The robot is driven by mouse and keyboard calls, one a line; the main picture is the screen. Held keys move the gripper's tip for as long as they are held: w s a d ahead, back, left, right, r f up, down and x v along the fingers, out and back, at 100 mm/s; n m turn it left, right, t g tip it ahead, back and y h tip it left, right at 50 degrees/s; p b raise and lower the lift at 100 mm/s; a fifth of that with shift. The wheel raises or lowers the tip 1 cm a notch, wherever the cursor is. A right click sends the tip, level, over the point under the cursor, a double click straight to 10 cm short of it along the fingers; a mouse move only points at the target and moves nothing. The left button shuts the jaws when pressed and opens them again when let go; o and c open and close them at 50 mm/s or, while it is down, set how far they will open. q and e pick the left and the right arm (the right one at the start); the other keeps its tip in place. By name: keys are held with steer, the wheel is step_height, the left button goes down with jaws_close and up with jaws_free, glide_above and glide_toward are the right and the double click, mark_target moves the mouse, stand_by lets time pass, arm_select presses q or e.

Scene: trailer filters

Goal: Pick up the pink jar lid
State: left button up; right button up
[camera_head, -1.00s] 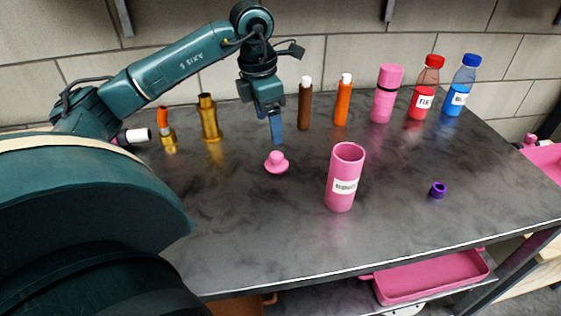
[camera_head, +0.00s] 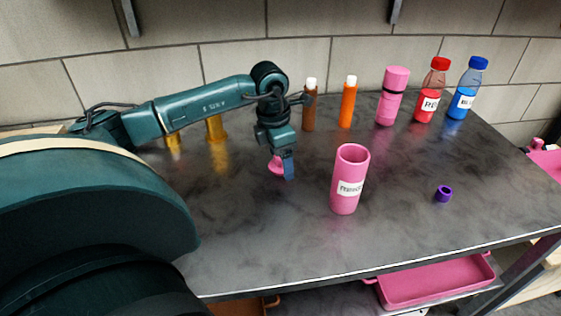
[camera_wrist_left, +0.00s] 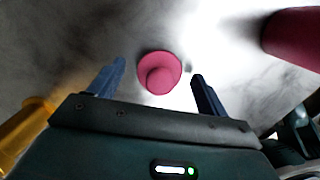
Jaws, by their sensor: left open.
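The pink jar lid (camera_head: 275,166) lies on the dark tabletop and is partly hidden behind my left gripper in the head view. In the left wrist view the pink lid (camera_wrist_left: 159,73), a round disc with a knob, sits between the fingers, a little beyond their tips. My left gripper (camera_head: 287,172) is open, pointing down at the lid, with its blue fingers (camera_wrist_left: 158,76) spread on either side and no contact visible. The open pink jar (camera_head: 349,180) with a white label stands upright to the right of the lid. My right gripper is not in view.
A small purple cap (camera_head: 444,194) lies at the right. Brown (camera_head: 310,105) and orange (camera_head: 348,103) tubes, a closed pink jar (camera_head: 391,97), a red bottle (camera_head: 432,92) and a blue bottle (camera_head: 467,90) stand along the back. Brass pieces (camera_head: 217,130) are behind my left arm.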

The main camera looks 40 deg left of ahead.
arm_select(q)
steer(key=c, duration=1.1)
steer(key=shift+o, duration=0.2)
steer(key=shift+r, duration=0.2)
